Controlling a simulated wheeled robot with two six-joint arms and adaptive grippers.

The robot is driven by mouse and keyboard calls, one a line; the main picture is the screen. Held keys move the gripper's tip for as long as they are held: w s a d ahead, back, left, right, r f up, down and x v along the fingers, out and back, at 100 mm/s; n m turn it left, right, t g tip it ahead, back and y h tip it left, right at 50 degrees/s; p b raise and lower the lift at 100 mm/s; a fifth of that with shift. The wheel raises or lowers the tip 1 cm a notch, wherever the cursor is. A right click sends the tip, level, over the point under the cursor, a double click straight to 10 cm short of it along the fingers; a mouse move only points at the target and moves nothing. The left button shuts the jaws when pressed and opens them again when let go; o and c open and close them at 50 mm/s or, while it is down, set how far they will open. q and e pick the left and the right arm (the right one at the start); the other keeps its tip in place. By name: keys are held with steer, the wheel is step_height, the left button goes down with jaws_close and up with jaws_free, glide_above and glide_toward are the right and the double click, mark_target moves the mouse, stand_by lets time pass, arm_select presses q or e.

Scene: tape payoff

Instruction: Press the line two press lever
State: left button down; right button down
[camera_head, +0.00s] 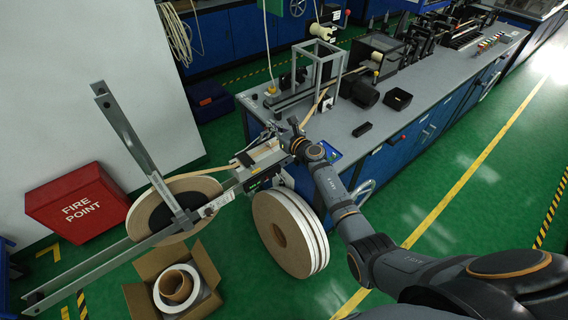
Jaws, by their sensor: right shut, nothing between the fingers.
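My right gripper (292,126) reaches in from the lower right to the near left corner of the grey bench. It is shut and looks empty, close above the tape-feed unit (262,152). The gripper and wrist cover part of that unit. I cannot pick out the line two press lever; it is too small or hidden here, so I cannot tell whether the gripper touches it. A tan tape strip (314,107) runs up from beside the gripper toward a grey frame (319,66). My left gripper is not in view.
A tape reel (190,190) sits on a long metal arm at left. Large tape rolls (290,234) stand below the bench (350,135). An open carton (207,262) and a red fire-point box (76,203) are on the green floor. A black bin (397,99) stands on the bench.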

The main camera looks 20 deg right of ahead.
steer(key=shift+w+a+r, duration=0.2)
steer(key=shift+w+r, duration=0.05)
steer(key=shift+w, duration=0.25)
steer(key=shift+w+a+r, duration=0.15)
steer(key=shift+w+r, duration=0.1)
steer(key=shift+w, duration=0.2)
steer(key=shift+w+a, duration=0.15)
steer(key=shift+w, duration=0.3)
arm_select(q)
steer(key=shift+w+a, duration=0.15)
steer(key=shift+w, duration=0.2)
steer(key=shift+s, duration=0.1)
arm_select(e)
steer(key=shift+s+r, duration=0.1)
steer(key=shift+s, duration=0.1)
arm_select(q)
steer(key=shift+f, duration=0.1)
arm_select(e)
steer(key=shift+w, duration=0.1)
